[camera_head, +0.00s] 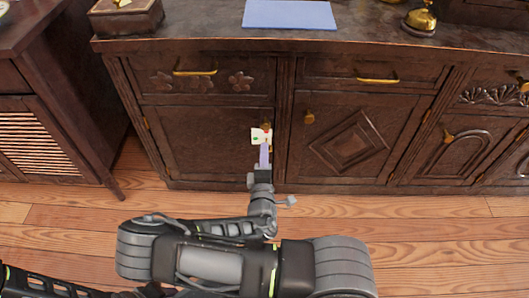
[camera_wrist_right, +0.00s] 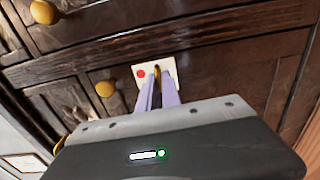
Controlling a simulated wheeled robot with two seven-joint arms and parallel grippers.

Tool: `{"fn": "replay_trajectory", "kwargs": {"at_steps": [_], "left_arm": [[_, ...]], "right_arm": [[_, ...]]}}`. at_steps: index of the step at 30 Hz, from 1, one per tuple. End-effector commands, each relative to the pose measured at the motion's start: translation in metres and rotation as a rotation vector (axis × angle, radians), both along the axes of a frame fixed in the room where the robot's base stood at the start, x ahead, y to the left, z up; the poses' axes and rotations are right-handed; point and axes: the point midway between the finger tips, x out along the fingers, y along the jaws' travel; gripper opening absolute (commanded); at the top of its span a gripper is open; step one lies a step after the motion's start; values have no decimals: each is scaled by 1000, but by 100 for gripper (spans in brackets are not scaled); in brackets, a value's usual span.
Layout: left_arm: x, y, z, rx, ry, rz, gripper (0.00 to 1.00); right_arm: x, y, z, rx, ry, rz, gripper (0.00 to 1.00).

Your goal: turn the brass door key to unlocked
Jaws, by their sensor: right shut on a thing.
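A small white plate (camera_head: 256,133) sits on the front of the dark wooden cabinet door, with small red and green marks. In the right wrist view the plate (camera_wrist_right: 171,66) shows a red dot on its left. The brass key (camera_wrist_right: 157,70) shows at the plate, between the pale purple fingers. My right gripper (camera_head: 265,147) reaches up to the plate; in the wrist view the gripper (camera_wrist_right: 158,82) is shut on the key. The fingers hide most of the key, so its exact turn angle is hard to tell. My left gripper is not in view.
The cabinet has brass drawer handles (camera_head: 377,80) and round door knobs (camera_head: 309,118). A blue mat (camera_head: 290,14), a wooden box (camera_head: 126,17) and a brass object (camera_head: 420,18) are on its top. Another cabinet (camera_head: 38,110) stands at left. Wooden floor (camera_head: 420,225) lies clear in front.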

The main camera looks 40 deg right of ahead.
Motion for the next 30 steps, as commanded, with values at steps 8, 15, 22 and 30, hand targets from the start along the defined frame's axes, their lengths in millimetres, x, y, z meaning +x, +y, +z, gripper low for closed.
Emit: {"fn": "replay_trajectory", "kwargs": {"at_steps": [8, 15, 22, 30], "left_arm": [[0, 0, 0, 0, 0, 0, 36], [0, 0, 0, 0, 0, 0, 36], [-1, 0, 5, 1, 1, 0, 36], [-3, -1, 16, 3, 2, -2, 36]], "right_arm": [[0, 0, 0, 0, 0, 1, 29], [0, 0, 0, 0, 0, 1, 30], [-11, 10, 1, 2, 1, 2, 30], [-46, 36, 1, 2, 2, 3, 30]]}}
